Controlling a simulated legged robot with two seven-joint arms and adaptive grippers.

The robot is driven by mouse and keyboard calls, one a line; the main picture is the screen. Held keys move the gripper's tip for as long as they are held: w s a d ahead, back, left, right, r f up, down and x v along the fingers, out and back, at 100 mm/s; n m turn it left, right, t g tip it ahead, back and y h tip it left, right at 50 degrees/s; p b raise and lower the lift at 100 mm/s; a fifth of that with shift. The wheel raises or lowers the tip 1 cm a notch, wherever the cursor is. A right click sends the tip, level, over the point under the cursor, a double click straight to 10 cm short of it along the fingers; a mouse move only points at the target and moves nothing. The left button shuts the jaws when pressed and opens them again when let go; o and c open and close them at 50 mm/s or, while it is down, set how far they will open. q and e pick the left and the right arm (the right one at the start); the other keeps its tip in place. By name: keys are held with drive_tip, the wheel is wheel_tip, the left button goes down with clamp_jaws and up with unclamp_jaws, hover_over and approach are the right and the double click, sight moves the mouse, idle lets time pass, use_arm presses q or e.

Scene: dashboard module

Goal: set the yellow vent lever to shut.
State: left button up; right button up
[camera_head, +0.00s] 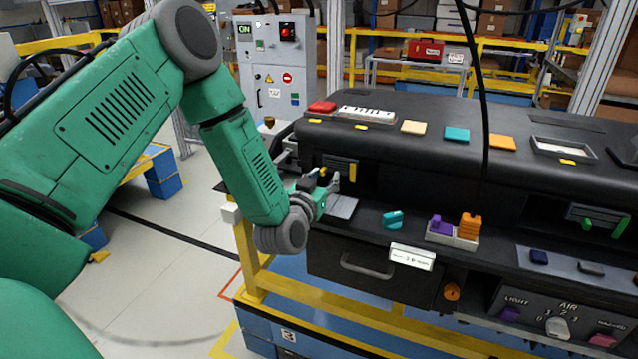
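The dashboard module (400,128) is a long black console across the right half of the head view. At its left end is a dark vent (338,162) with a small upright yellow vent lever (352,171) at its right side. My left gripper (331,182) is in front of this vent, its fingers pointing towards it, close to the lever. The fingers are small here and partly overlap the vent. I cannot tell whether they touch the lever or how far apart they are. My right gripper is not in view.
A second vent (590,215) with green levers is at the right. A teal knob (392,220), a tray with purple and orange pieces (452,236) and a white label (412,257) lie along the ledge. A drawer (365,268) sits below. A black cable hangs in front of the console.

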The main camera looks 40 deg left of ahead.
use_arm(q)
drive_tip(key=shift+v, duration=5.9)
drive_tip(key=s+d+f+m+g+h+b, duration=0.1)
drive_tip(key=s+d+f+g+h+b, duration=0.2)
drive_tip(key=f, duration=0.7)
drive_tip(key=s+d+f+m+g+h+b, duration=0.15)
drive_tip(key=s+d+f+g, duration=0.25)
drive_tip(key=f, duration=0.6)
drive_tip(key=s+f+g+b, duration=0.2)
drive_tip(key=s+f+g, duration=0.3)
drive_tip(key=s, duration=0.5)
drive_tip(key=s+f+g+b, duration=0.3)
drive_tip(key=s+f+g, duration=0.2)
drive_tip(key=s+f, duration=0.4)
drive_tip(key=shift+s+d+f+m, duration=0.35)
drive_tip(key=shift+s+d, duration=0.1)
drive_tip(key=shift+s, duration=0.1)
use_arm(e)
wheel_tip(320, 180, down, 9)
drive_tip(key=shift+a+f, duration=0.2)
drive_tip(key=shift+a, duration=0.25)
use_arm(q)
drive_tip(key=shift+d+y, duration=0.1)
drive_tip(key=shift+y, duration=0.15)
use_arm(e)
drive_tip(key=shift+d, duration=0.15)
